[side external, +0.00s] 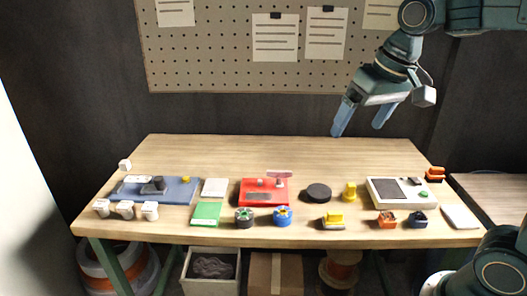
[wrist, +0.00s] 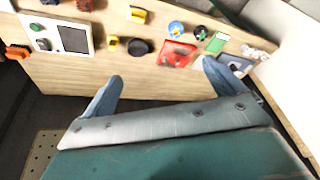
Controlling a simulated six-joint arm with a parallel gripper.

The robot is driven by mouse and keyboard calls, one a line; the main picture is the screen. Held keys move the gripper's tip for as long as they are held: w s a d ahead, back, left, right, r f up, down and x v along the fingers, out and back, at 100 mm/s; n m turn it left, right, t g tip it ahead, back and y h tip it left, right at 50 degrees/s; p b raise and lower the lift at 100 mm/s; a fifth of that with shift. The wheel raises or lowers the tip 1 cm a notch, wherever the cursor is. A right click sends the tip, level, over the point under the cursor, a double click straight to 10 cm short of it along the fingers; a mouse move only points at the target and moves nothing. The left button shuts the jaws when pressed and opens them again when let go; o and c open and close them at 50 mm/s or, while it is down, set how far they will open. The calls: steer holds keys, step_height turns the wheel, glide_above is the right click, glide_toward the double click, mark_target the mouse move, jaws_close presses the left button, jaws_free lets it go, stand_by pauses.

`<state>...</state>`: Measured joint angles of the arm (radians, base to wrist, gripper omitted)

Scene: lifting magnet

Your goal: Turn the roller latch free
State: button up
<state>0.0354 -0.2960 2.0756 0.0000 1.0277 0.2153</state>
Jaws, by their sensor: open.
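I cannot tell for sure which part is the roller latch. A red plate (side external: 255,198) near the table's middle carries a small grey post and a pinkish bar (side external: 279,175) at its back right. A blue-grey plate (side external: 182,191) on the left carries a dark block (side external: 154,186) and a yellow knob (side external: 186,180). My gripper (side external: 363,122) is open and empty, high above the back of the table, far from both plates. In the wrist view, my gripper (wrist: 162,72) has its blue fingers wide apart, and the red plate (wrist: 170,59) lies beyond them.
A white panel (side external: 377,203) with a dark pad stands on the right. A black disc (side external: 318,192), yellow parts (side external: 334,220), and green and blue wheels (side external: 283,216) lie between. White pieces (side external: 125,209) line the front left. The table's back strip (side external: 240,152) is clear.

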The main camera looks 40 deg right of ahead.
steer(key=w+d+f+m+g, duration=0.2)
steer(key=w+m, duration=0.1)
steer(key=w, duration=1.1)
steer(key=m+g, duration=0.2)
steer(key=m, duration=0.1)
glide_above(279, 178)
step_height(279, 178, down, 10)
steer(key=shift+w+d, duration=0.2)
steer(key=shift+d, duration=0.05)
steer(key=shift+f, duration=0.15)
step_height(279, 178, down, 14)
steer(key=shift+r, duration=0.2)
steer(key=c, duration=1)
